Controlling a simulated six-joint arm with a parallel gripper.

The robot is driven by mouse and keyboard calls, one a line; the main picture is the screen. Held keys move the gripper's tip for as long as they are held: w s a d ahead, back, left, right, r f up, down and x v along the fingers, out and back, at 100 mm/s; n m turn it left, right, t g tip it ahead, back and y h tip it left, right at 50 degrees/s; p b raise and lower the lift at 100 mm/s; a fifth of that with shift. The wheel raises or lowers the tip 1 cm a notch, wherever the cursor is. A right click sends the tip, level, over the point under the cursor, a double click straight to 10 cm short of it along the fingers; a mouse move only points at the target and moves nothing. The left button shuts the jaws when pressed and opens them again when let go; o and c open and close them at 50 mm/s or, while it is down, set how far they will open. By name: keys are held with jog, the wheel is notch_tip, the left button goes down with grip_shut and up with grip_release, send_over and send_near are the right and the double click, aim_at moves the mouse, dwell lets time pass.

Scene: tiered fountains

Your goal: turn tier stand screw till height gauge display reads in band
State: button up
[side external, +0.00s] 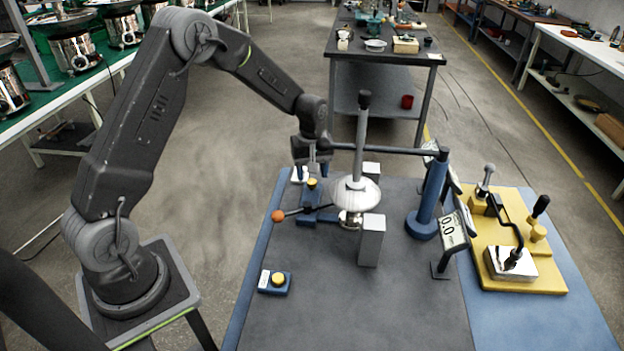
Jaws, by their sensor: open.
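The tier stand is a metal disc (356,195) on an upright grey rod (362,135), near the middle of the grey table. A thin bar with an orange ball end (278,215) sticks out to its left, low down; I cannot tell whether it belongs to the screw. The height gauge has a blue post (428,195) with a dark arm reaching left behind the rod. A small tilted display (453,231) to its right seems to read 0.0. My gripper (312,172) is open, pointing down, left of the rod and behind the orange ball. It holds nothing visible.
Pale upright blocks stand before (371,240) and behind the disc. A blue button box (275,282) with a yellow button sits at front left. A yellow board (515,245) with a clamp and shiny block lies right. The table's front middle is clear.

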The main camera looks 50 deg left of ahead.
jog(key=s+a+r, duration=0.7)
jog(key=a, duration=0.2)
jog(key=shift+s+r, duration=0.35)
jog(key=s+d+r+m+t, duration=0.2)
jog(key=s+d+r+m, duration=0.25)
jog(key=d+r, duration=0.3)
jog(key=s+d+r+m+t, duration=0.2)
jog(key=s+d+r+m, duration=0.3)
jog(key=d, duration=0.4)
jog(key=s+d+r+m+t, duration=0.1)
jog(key=s+d+m, duration=0.2)
jog(key=s+d, duration=0.2)
jog(key=s, duration=0.3)
jog(key=shift+s+d+r+t, duration=0.2)
jog(key=shift+s+r+t, duration=0.1)
jog(key=shift+s, duration=0.1)
jog(key=shift+o, duration=0.6)
